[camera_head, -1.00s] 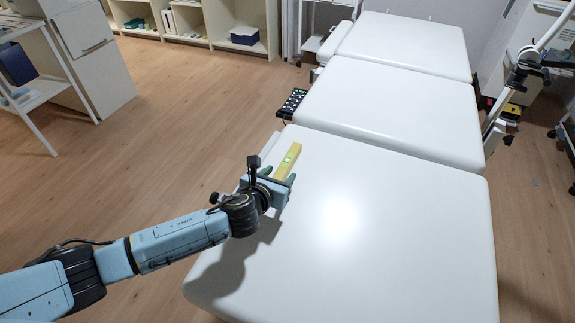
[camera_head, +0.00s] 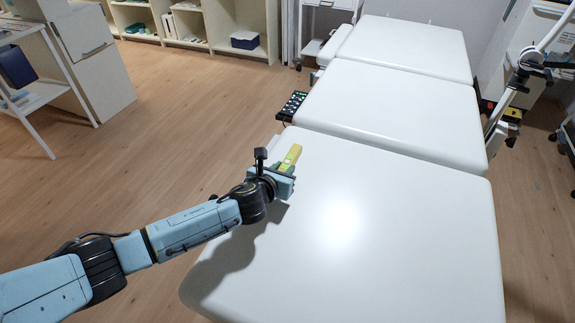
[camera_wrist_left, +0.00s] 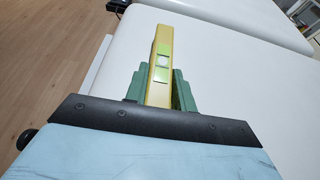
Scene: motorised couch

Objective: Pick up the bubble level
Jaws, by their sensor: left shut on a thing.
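The bubble level is a yellow bar with green windows (camera_head: 292,156), at the near left part of the white couch (camera_head: 400,225). In the left wrist view the bubble level (camera_wrist_left: 162,60) points away from me, between the green fingers. My left gripper (camera_head: 284,169) is shut on its near end; in the left wrist view the fingers (camera_wrist_left: 160,88) sit on both sides of it. I cannot tell whether the level touches the couch top or is slightly above it. My right gripper is not in view.
A dark control panel with light buttons (camera_head: 292,106) sticks out at the couch's left side. A white shelf stand (camera_head: 38,95) and cabinet (camera_head: 95,60) stand at the left. A jointed stand (camera_head: 520,80) is at the right. The couch top is otherwise clear.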

